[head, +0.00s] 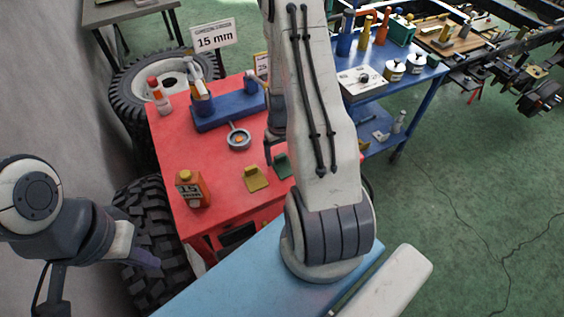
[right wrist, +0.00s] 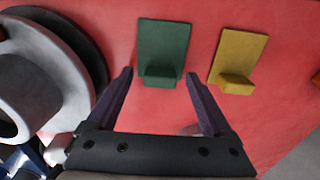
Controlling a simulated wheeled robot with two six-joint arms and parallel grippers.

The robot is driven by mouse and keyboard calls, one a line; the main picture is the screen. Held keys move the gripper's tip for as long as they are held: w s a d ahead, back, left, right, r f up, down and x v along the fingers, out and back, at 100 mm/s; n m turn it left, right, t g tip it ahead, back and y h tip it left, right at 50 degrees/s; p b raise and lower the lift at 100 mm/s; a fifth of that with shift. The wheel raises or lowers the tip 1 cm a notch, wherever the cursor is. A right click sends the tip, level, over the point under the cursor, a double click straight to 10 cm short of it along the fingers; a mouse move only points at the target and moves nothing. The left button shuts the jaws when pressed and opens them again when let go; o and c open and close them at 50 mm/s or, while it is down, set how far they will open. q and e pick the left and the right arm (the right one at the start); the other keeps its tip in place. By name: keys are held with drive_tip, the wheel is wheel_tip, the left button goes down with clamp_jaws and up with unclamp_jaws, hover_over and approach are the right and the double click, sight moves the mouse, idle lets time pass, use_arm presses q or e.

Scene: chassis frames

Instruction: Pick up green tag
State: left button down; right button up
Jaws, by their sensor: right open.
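The green tag (head: 282,166) lies on the red table (head: 212,180), partly hidden by my right arm in the head view. In the right wrist view the green tag (right wrist: 163,48) is a flat plate with a raised block at its near end. My right gripper (right wrist: 160,76) is open, its two purple fingers spread around the line of the tag's near end; I see nothing held. I cannot tell the height between fingers and tag. My left gripper (head: 145,258) is low at left, away from the tags; only part of a finger shows.
A similar yellow tag (head: 256,178) lies beside the green one. A large grey round object (right wrist: 40,70) fills the wrist view's left. Tyres border the table.

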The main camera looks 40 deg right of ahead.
clamp_jaws()
drive_tip(key=shift+r, duration=0.1)
